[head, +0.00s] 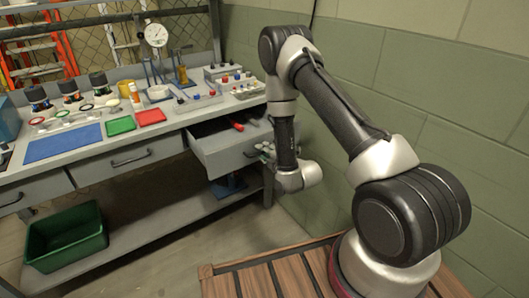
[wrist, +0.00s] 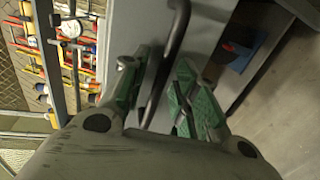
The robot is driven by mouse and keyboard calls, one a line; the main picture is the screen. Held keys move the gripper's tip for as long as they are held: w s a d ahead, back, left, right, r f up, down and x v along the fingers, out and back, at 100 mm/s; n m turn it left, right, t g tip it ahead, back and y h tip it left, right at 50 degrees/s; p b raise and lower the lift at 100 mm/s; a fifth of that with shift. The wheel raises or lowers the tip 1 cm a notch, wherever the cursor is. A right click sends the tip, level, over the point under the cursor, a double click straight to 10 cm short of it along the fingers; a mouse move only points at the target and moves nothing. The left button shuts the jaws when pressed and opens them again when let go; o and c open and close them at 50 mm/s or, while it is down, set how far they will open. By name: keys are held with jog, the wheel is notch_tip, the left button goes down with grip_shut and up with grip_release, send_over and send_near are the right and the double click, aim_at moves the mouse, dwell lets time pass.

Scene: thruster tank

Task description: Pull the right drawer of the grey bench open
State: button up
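The grey bench (head: 165,125) has its right drawer (head: 222,157) standing well out from the frame, with its inside showing. A red-handled tool (head: 236,124) lies in it. The drawer's dark bar handle (wrist: 181,25) runs between the green-padded fingers of my gripper (wrist: 160,85) in the wrist view. The fingers look parted around the bar, with a small gap beside it. In the head view my gripper (head: 265,150) is at the drawer's front, and my wrist partly hides the drawer's right end.
The middle drawer (head: 125,161) is shut. A green bin (head: 66,240) stands at the lower left. The bench top holds a blue mat (head: 63,143), red and green trays and a dial gauge (head: 156,35). A block wall (head: 440,110) is at the right.

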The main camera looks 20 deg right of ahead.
jog(key=v, duration=0.7)
jog(key=shift+s, duration=0.25)
jog(key=shift+d, duration=0.1)
